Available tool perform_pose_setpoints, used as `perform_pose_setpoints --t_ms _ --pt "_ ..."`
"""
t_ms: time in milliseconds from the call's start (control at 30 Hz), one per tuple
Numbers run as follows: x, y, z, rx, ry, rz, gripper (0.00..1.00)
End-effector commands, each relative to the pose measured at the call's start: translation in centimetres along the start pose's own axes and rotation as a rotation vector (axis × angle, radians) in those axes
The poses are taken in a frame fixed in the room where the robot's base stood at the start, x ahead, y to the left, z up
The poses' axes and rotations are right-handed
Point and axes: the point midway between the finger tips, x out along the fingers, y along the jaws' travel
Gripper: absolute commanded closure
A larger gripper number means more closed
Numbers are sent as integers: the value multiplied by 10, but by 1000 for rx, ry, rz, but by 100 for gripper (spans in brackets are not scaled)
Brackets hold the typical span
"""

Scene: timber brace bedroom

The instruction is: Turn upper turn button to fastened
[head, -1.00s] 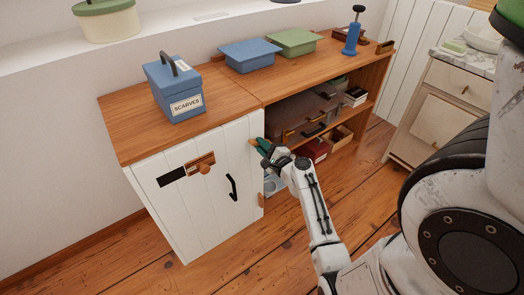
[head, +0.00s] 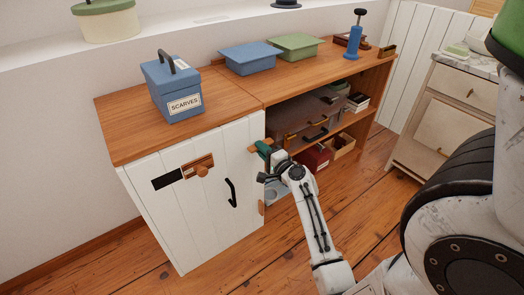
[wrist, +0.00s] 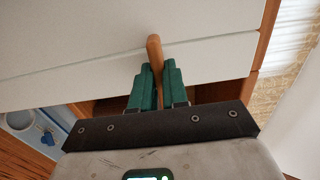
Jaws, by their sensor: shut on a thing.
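The upper turn button (head: 253,149) is a small wooden piece near the top right edge of the white cabinet door (head: 205,222). My gripper (head: 264,149) has green fingers and is at that edge, partly covering the button. In the wrist view my gripper (wrist: 157,76) is shut on the upper turn button (wrist: 154,48). The lower turn button (head: 261,207) is upright at the door's lower right edge.
The open shelves (head: 330,139) to the right hold cases and boxes. A blue scarves box (head: 173,92) and lidded bins stand on top. Bare floor lies in front.

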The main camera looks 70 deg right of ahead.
Motion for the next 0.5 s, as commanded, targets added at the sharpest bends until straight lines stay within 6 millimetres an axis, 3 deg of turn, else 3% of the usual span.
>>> perform_pose_setpoints --t_ms 267,300,500 --pt "1 0 2 0 -4 -1 100" --pt "1 0 2 1 -4 0 84" --pt "1 0 1 1 -3 0 65"
